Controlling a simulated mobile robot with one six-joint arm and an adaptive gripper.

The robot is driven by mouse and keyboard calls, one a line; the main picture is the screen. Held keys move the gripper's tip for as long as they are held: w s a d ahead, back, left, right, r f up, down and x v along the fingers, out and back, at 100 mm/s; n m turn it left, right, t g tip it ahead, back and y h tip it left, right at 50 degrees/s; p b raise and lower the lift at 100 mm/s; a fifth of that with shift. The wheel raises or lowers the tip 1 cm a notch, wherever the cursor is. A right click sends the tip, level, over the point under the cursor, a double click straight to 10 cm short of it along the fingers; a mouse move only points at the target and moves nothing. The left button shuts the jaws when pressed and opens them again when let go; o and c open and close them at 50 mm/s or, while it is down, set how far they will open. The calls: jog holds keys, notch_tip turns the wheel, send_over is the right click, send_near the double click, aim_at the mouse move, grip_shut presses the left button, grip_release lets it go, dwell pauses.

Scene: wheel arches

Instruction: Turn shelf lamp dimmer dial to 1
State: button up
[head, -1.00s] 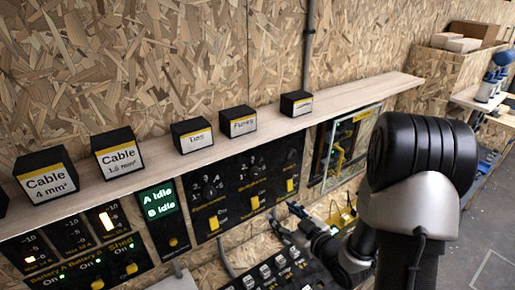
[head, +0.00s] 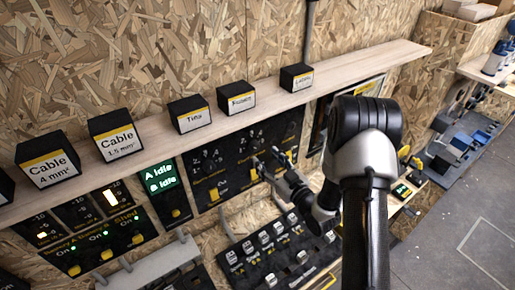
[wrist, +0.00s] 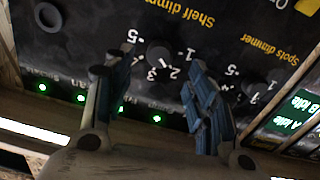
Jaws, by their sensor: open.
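The black shelf dimmer dial (wrist: 158,53) is on a dark panel in the wrist view, which shows it upside down. Its yellow label (wrist: 188,10) reads "Shelf dimm…", and numbers from 1 to 5 ring it. Its pointer is too small to read. My gripper (wrist: 155,85) is open, with one finger on each side of the dial's lower side in the picture; I cannot tell whether they touch it. In the head view my gripper (head: 266,163) is at the dimmer panel (head: 232,168), covering part of its middle.
The spots dimmer dial (wrist: 252,88) sits close to the right finger in the wrist view. A wooden shelf (head: 235,126) with several black labelled boxes runs above the panels. A status display (head: 160,178) reads "A Idle, B Idle". Another switch panel (head: 275,250) lies below my arm.

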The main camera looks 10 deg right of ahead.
aim_at(257, 148)
jog(key=x, duration=0.6)
jog(key=shift+w+a, duration=0.15)
jog(key=shift+w, duration=0.15)
jog(key=c, duration=1.1)
